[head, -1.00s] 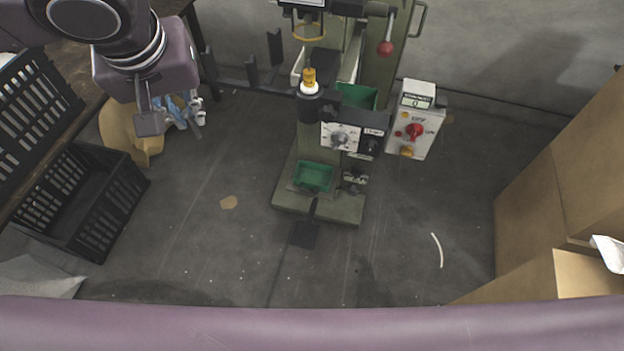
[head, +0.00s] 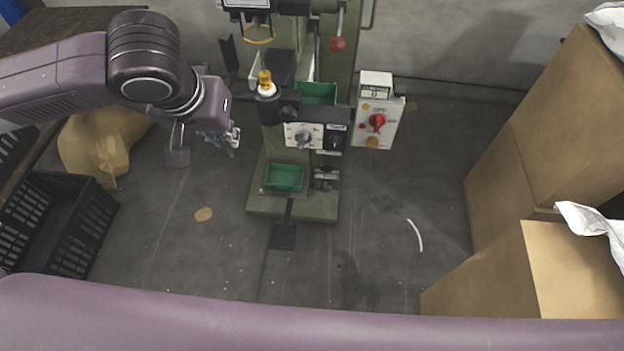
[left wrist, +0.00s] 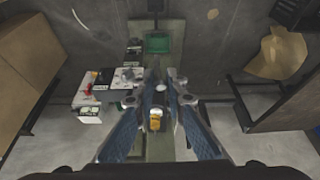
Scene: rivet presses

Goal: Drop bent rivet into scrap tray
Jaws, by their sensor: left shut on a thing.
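My left gripper (head: 207,146) hangs in the air to the left of the green press. In the left wrist view its blue-padded fingers (left wrist: 160,88) come close together around a small pale thing, likely the bent rivet, whose shape is too small to make out. Two green trays show: a low one (head: 284,178) on the press base, and a higher green bin (head: 317,92) behind the control box. I cannot tell which is the scrap tray. The low tray also shows in the left wrist view (left wrist: 158,44). The gripper is apart from both. My right gripper is not in view.
The press carries an amber lamp (head: 266,84), a dial box (head: 304,136) and a switch box with red knob (head: 377,122). A black crate (head: 58,225) and a tan sack (head: 95,150) stand left, cardboard boxes (head: 560,130) right. The front floor is mostly clear.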

